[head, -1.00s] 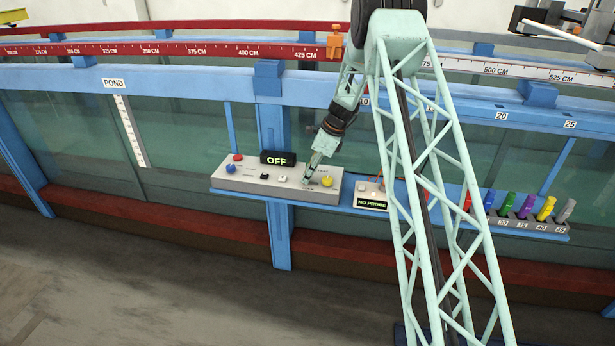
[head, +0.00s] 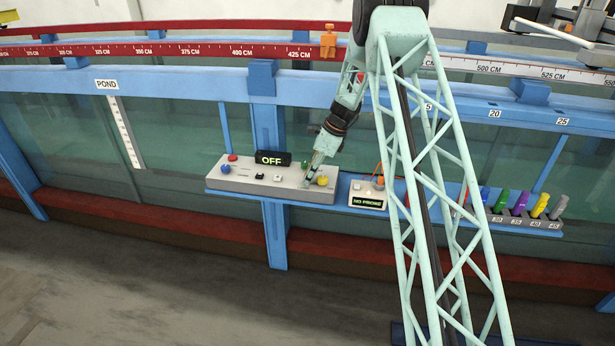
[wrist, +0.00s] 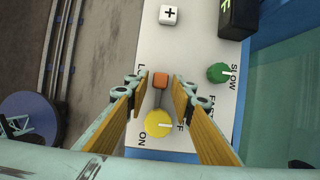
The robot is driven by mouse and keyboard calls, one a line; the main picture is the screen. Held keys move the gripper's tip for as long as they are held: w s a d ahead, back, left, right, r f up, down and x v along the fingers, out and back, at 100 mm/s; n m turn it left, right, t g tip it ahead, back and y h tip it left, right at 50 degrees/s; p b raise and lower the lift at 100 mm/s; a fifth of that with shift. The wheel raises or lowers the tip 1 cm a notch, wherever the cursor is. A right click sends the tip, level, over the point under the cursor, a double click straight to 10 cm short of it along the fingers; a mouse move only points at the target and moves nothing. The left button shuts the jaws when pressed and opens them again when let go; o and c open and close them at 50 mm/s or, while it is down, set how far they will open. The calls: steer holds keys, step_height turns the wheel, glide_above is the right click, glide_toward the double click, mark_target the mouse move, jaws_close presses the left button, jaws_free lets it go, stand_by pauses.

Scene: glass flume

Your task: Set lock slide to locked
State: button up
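The lock slide, a small orange block (wrist: 160,80), stands on the pale control panel (wrist: 150,45) in the wrist view, with a dark slot running from it towards the yellow knob (wrist: 158,122). Lettering starting "LO" shows beside it, partly hidden by a finger. My gripper (wrist: 162,86) is open, with one fingertip on each side of the slide and a visible gap to it. I cannot tell how high the tips are above the panel. In the head view my gripper (head: 308,183) is at the panel's right part, and the slide cannot be made out there.
The yellow ON/OFF knob is close to the fingers. A green SLOW/FAST knob (wrist: 218,72), a white plus button (wrist: 168,15) and a black display (head: 272,158) reading OFF are nearby. A "NO PROBE" box (head: 367,196) and several coloured pegs (head: 520,203) stand further right.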

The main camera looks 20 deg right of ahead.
steer(key=shift+o, duration=0.4)
steer(key=v, duration=1.2)
steer(key=shift+w, duration=0.1)
stand_by(0.4)
steer(key=s+a+r+n+h+b, duration=0.1)
steer(key=s+a+r+n+b, duration=0.2)
steer(key=s+a+r+n, duration=0.55)
steer(key=s+a+r+n+h+b, duration=0.15)
steer(key=s+a+r+n, duration=0.25)
steer(key=s+a+r, duration=0.95)
steer(key=s+a+r+n+b, duration=0.1)
steer(key=s+r+n+b, duration=0.15)
steer(key=s, duration=0.85)
steer(key=s+a+r+n+b, duration=0.1)
steer(key=s+n, duration=0.3)
steer(key=s, duration=0.8)
steer(key=s+f+n+b, duration=0.1)
steer(key=s+f+n, duration=0.1)
steer(key=s, duration=0.7)
steer(key=s+f+n+t+h+b, duration=0.1)
steer(key=s+f+n, duration=0.2)
steer(key=s, duration=0.6)
steer(key=shift+s+a+n, duration=0.2)
steer(key=shift+a+n, duration=0.2)
steer(key=shift+n, duration=0.1)
